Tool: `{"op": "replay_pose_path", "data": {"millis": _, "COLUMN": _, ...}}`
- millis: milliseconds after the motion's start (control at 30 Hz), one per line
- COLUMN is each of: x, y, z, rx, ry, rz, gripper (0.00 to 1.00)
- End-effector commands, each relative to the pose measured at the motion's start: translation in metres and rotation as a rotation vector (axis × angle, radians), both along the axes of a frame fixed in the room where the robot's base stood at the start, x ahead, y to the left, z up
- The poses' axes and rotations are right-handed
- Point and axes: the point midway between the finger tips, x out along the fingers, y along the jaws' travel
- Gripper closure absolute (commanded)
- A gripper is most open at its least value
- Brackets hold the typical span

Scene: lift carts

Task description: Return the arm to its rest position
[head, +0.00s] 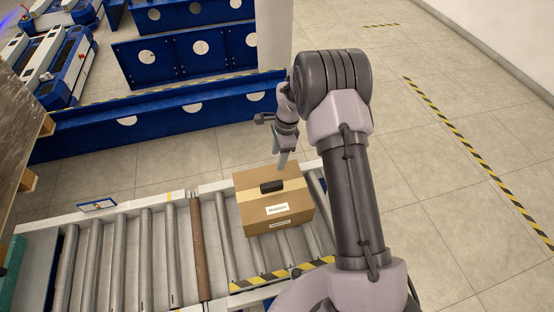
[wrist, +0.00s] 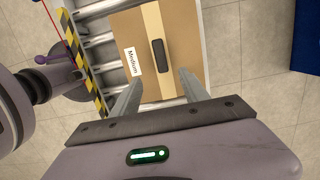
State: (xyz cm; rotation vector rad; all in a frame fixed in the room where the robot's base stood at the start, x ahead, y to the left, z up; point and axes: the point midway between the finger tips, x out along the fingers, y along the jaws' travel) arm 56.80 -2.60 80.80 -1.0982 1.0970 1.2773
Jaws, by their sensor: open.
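My gripper (head: 283,160) hangs above and just behind the far edge of a cardboard box, pointing down. In the wrist view my gripper (wrist: 160,92) has its two fingers spread apart with nothing held between them. My arm is raised and bent, with its elbow high at the right of the box. The box (head: 253,190) stands on the roller conveyor, with a black handle on top and a label reading "Medium". The box also shows in the wrist view (wrist: 188,45), beyond the fingertips.
The roller conveyor (head: 145,238) runs to the left, its rollers bare there. Yellow-black tape (head: 265,279) marks its near edge. Blue perforated barriers (head: 185,55) stand behind, beside a pale column (head: 274,35). Blue-white carts (head: 62,62) are at back left. The floor at right is open.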

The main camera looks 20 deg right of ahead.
Motion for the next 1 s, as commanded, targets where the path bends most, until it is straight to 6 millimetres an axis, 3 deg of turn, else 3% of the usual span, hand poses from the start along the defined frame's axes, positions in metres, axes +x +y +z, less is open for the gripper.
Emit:
{"op": "replay_pose_path", "data": {"millis": 300, "x": 0.000, "y": 0.000, "z": 0.000, "rx": 0.000, "ry": -0.001, "rz": 0.000, "gripper": 0.47}}
{"op": "replay_pose_path", "data": {"millis": 367, "x": 0.001, "y": 0.001, "z": 0.009, "rx": -0.001, "ry": -0.011, "rz": 0.013, "gripper": 0.47}}
{"op": "replay_pose_path", "data": {"millis": 467, "x": -0.005, "y": 0.007, "z": 0.067, "rx": -0.007, "ry": -0.073, "rz": 0.102, "gripper": 0.47}}
{"op": "replay_pose_path", "data": {"millis": 500, "x": -0.013, "y": 0.011, "z": 0.104, "rx": -0.014, "ry": -0.115, "rz": 0.167, "gripper": 0.47}}
{"op": "replay_pose_path", "data": {"millis": 600, "x": -0.055, "y": 0.026, "z": 0.198, "rx": -0.042, "ry": -0.232, "rz": 0.365, "gripper": 0.47}}
{"op": "replay_pose_path", "data": {"millis": 667, "x": -0.089, "y": 0.034, "z": 0.244, "rx": -0.065, "ry": -0.301, "rz": 0.482, "gripper": 0.47}}
{"op": "replay_pose_path", "data": {"millis": 733, "x": -0.136, "y": 0.043, "z": 0.285, "rx": -0.099, "ry": -0.380, "rz": 0.620, "gripper": 0.47}}
{"op": "replay_pose_path", "data": {"millis": 833, "x": -0.205, "y": 0.053, "z": 0.319, "rx": -0.158, "ry": -0.485, "rz": 0.806, "gripper": 0.47}}
{"op": "replay_pose_path", "data": {"millis": 900, "x": -0.246, "y": 0.059, "z": 0.327, "rx": -0.199, "ry": -0.544, "rz": 0.919, "gripper": 0.47}}
{"op": "replay_pose_path", "data": {"millis": 1000, "x": -0.287, "y": 0.063, "z": 0.326, "rx": -0.248, "ry": -0.605, "rz": 1.037, "gripper": 0.47}}
